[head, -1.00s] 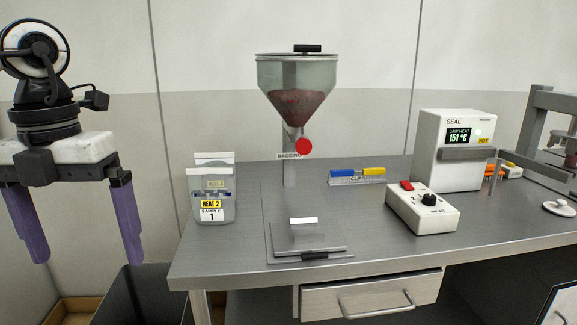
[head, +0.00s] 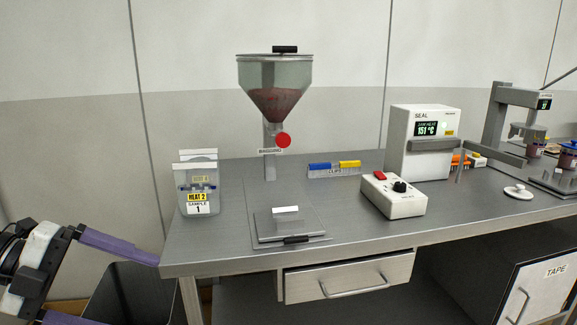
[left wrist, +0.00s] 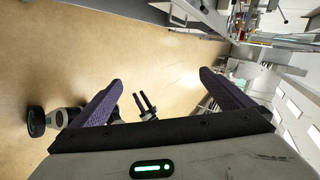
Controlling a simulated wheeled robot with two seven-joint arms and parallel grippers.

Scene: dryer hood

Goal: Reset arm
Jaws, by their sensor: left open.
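My left gripper (head: 108,285) is at the lower left of the head view, turned sideways, beside the left end of the bench and partly cut off by the frame edges. Its purple fingers are apart. In the left wrist view both fingers of my left gripper (left wrist: 160,90) are spread with nothing between them, and the floor lies beyond. My right gripper is not in the head view. In the left wrist view a small dark two-pronged shape shows beyond the fingers; I cannot tell what it is.
A steel bench (head: 350,220) carries a sample bag (head: 197,185), a hopper (head: 275,88), clips (head: 334,168), a control box (head: 393,195) and a sealer (head: 424,140). A dark bin (head: 125,290) stands left of the bench, near my left gripper.

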